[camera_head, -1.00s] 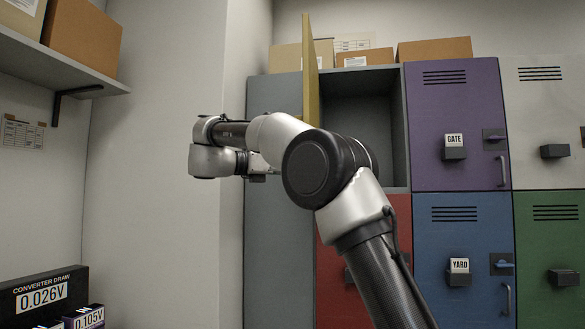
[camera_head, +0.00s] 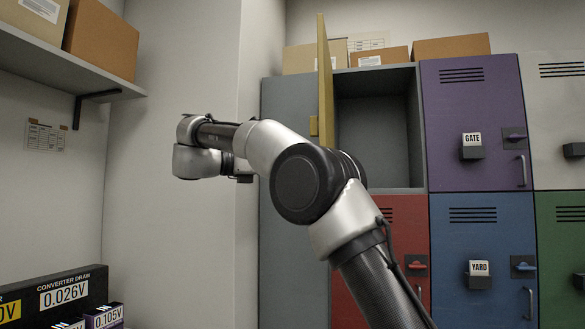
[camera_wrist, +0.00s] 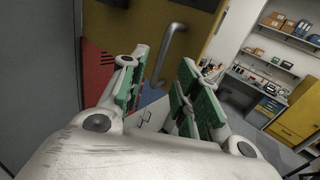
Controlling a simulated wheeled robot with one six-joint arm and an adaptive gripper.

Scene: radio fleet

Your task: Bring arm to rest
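My arm (camera_head: 310,185) reaches up and left across the head view, in front of the lockers. My gripper (camera_wrist: 160,95) shows in the wrist view with its two green-padded fingers apart and nothing between them. In the head view its fingers are not clearly seen behind the wrist. The yellow locker door (camera_head: 325,85) stands open, nearly edge-on, and its compartment (camera_head: 375,135) looks empty. In the wrist view a grey bar handle (camera_wrist: 168,50) on a yellow door lies beyond the fingers, apart from them as far as I can tell.
Purple (camera_head: 475,120), blue (camera_head: 480,260) and red (camera_head: 405,235) locker doors are shut on the right. A shelf (camera_head: 60,75) with boxes juts out at the left. Black display units (camera_head: 55,295) stand at lower left. The wall behind my wrist is bare.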

